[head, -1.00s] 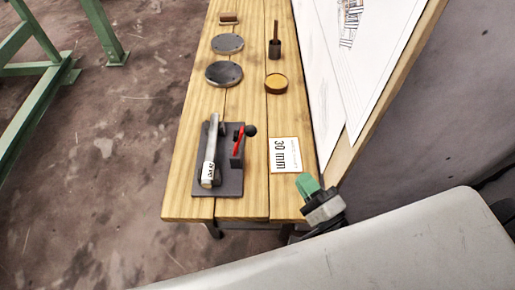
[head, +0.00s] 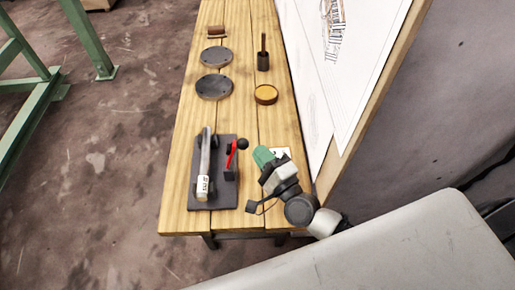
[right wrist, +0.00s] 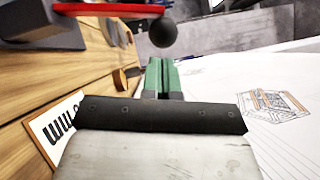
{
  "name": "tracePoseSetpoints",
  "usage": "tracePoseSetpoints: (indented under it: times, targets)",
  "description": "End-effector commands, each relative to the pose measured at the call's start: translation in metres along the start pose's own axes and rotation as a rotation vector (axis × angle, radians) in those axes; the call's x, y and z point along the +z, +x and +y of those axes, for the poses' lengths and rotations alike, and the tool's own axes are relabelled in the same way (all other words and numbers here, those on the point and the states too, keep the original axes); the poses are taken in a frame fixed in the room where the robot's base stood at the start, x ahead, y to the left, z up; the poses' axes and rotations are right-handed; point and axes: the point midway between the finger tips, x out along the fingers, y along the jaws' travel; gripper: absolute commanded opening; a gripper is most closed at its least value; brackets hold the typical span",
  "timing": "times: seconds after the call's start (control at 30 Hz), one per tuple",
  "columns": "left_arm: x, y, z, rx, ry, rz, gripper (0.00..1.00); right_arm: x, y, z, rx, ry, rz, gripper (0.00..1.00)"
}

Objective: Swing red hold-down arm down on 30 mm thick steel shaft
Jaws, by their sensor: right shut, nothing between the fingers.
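The steel shaft (head: 204,172) with a white label lies on a dark base plate (head: 227,193) on the wooden table. The red hold-down arm (head: 231,155) stands beside the shaft, to its right, with a black ball (head: 243,144) at its end. In the right wrist view the red arm (right wrist: 95,9) and its black ball (right wrist: 163,33) are at the top, above my gripper. My right gripper (head: 263,156), with green fingers, is to the right of the base plate, apart from the ball. Its fingers (right wrist: 163,77) are shut and empty. My left gripper is not in view.
Two grey discs, a yellow-topped round dish (head: 265,94) and a dark holder (head: 263,60) stand farther back. A drawing board (head: 330,100) borders the table's right side.

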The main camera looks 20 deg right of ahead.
Motion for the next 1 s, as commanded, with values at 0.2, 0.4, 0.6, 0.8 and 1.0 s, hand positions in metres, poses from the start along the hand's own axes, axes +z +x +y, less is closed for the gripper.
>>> tracePoseSetpoints:
  times: [0.2, 0.4, 0.6, 0.8, 1.0]
  targets:
    - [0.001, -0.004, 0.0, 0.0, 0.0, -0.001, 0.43, 0.008, 0.008, 0.0, 0.0, 0.0, 0.0, 0.0]
    - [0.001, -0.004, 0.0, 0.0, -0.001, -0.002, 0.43, 0.008, 0.007, 0.001, 0.0, -0.001, 0.0, 0.0]
    - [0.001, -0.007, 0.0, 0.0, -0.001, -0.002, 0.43, 0.009, 0.008, -0.001, 0.004, -0.006, 0.0, 0.0]
    - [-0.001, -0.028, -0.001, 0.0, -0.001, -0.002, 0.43, 0.014, 0.011, -0.009, 0.033, -0.048, 0.0, 0.0]
    - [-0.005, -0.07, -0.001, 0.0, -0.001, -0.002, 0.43, 0.027, 0.018, -0.019, 0.099, -0.143, 0.002, 0.0]
